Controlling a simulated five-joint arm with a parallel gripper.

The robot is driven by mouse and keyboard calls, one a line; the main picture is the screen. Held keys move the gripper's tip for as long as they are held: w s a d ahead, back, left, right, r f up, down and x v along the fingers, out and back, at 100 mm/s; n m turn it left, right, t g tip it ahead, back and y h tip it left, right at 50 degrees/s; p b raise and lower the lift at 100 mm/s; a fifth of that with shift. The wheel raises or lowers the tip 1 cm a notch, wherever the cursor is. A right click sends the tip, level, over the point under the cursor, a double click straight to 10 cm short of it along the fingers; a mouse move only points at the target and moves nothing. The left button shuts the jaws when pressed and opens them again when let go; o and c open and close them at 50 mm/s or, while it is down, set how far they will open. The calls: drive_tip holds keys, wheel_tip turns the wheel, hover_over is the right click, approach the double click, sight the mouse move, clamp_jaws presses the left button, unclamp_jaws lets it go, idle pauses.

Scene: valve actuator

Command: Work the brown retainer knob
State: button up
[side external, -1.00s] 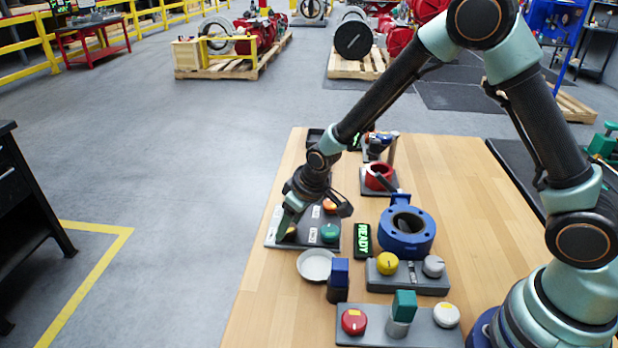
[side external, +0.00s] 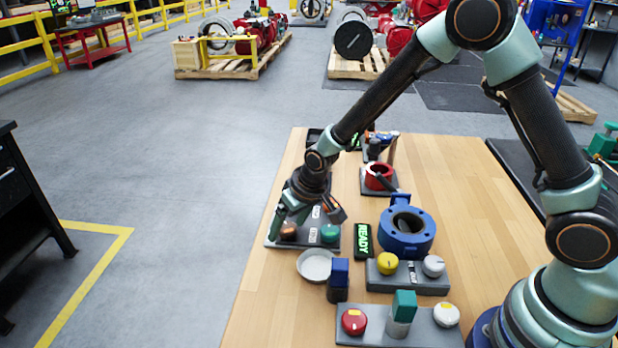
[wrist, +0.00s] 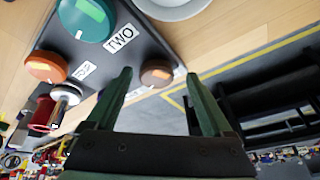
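The brown knob (side external: 289,231) sits near the left edge of a dark grey panel (side external: 272,243). It is round, with a lighter mark on top, and in the wrist view the brown knob (wrist: 157,74) shows between my two fingertips. My gripper (side external: 289,219) is over that end of the panel, fingers pointing down. In the wrist view my gripper (wrist: 159,74) is open, with a finger on each side of the knob in the picture. I cannot tell whether either finger touches it.
A teal knob (wrist: 90,16) and an orange knob (wrist: 45,67) share the panel, with white labels. A white dish (side external: 315,265), a blue block (side external: 340,271), a READY display (side external: 363,240) and a blue ring-shaped valve body (side external: 407,231) stand nearby. The table's left edge is close to the panel.

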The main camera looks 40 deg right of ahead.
drive_tip(key=shift+d+r, duration=0.1)
drive_tip(key=shift+s+r, duration=0.1)
drive_tip(key=shift+r, duration=0.15)
drive_tip(key=v, duration=1.1)
drive_tip(key=shift+s+r, duration=0.1)
drive_tip(key=shift+r, duration=0.05)
drive_tip(key=n+g+h, duration=0.1)
drive_tip(key=n+g, duration=0.3)
drive_tip(key=n, duration=0.5)
approach(287, 227)
wheel_tip(287, 227, down, 8)
drive_tip(key=shift+f, duration=0.25)
